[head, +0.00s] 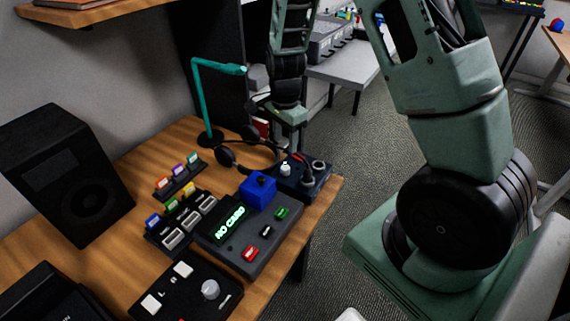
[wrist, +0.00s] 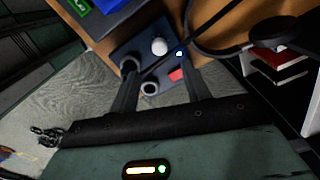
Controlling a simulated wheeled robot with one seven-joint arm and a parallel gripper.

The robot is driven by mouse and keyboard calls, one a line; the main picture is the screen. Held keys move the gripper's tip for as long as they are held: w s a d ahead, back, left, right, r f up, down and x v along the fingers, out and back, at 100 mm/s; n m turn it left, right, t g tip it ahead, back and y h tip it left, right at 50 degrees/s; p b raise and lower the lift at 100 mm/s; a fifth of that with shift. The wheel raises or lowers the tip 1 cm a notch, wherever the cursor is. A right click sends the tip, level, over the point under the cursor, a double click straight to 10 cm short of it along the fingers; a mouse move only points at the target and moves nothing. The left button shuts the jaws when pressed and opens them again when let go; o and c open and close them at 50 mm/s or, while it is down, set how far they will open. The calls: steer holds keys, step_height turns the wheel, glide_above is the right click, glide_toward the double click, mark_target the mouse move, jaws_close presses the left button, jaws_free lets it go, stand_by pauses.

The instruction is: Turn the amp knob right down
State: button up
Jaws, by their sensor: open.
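The dark blue amp box (head: 318,186) sits near the back right corner of the desk. Its round white knob (head: 285,169) stands on the top, with two round sockets and a red part beside it. The amp (wrist: 134,42) and the white knob (wrist: 159,46) also show in the wrist view. My gripper (head: 287,140) is above the amp, pointing down. In the wrist view my gripper (wrist: 158,62) is open and empty, with its fingers apart on either side of the knob's line. The knob shows just beyond the fingertips; contact cannot be seen.
A black headset (head: 238,156) with a cable lies close behind the amp. A teal lamp (head: 198,100) stands behind it. A blue block (head: 258,190) on the card reader (head: 239,246) is close in front. The desk edge (head: 330,201) is to the right.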

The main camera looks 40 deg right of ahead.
mark_target(285, 167)
step_height(285, 167, down, 9)
steer(key=shift+f, duration=0.2)
stand_by(0.3)
steer(key=c, duration=1)
